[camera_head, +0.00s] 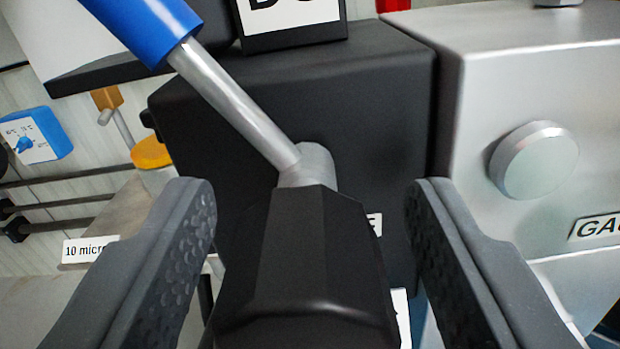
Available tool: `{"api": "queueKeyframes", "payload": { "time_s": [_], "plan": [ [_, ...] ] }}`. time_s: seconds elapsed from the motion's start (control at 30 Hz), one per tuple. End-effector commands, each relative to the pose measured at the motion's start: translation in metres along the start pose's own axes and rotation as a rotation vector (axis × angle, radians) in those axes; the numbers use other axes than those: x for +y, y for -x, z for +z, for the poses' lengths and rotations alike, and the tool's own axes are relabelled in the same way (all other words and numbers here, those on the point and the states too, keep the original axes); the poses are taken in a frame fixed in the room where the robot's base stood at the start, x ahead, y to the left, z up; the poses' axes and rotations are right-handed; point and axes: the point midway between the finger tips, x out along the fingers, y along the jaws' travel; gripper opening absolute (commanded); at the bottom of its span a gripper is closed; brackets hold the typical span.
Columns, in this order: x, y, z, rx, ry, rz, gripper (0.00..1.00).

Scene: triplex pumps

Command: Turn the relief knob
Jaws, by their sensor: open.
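My gripper (310,192) is open, with one dark grey finger on each side of the picture and a wide gap between them. A black faceted block (305,265) stands in the gap, with space showing between it and each fingertip. A metal lever (235,105) with a blue grip (148,25) slants up to the left from a grey hub just beyond the block. A white label (374,224) behind the block is mostly hidden. I cannot tell for sure which part is the relief knob, as no readable label names it.
A black box (370,110) stands close behind. At right, a silver housing (530,75) carries a round metal knob (535,160) and a partly cut-off label (597,228).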

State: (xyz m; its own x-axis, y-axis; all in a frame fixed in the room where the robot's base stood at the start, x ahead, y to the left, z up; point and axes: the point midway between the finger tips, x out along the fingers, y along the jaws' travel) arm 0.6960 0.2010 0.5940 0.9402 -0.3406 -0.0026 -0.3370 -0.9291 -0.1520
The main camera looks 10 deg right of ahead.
Motion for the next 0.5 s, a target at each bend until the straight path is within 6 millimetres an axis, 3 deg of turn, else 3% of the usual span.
{"api": "queueKeyframes", "payload": {
  "time_s": [0.27,0.4,0.43,0.5],
  "plan": [
    [-0.0002,-0.0013,-0.0005,0.001,0.000,0.000,0.52],
    [-0.0002,-0.0012,-0.0005,0.001,0.000,0.000,0.13],
    [-0.0001,-0.0012,-0.0005,0.001,0.000,0.000,0.07],
    [0.0000,-0.0012,-0.0005,0.001,0.000,0.000,0.07]
  ]
}}
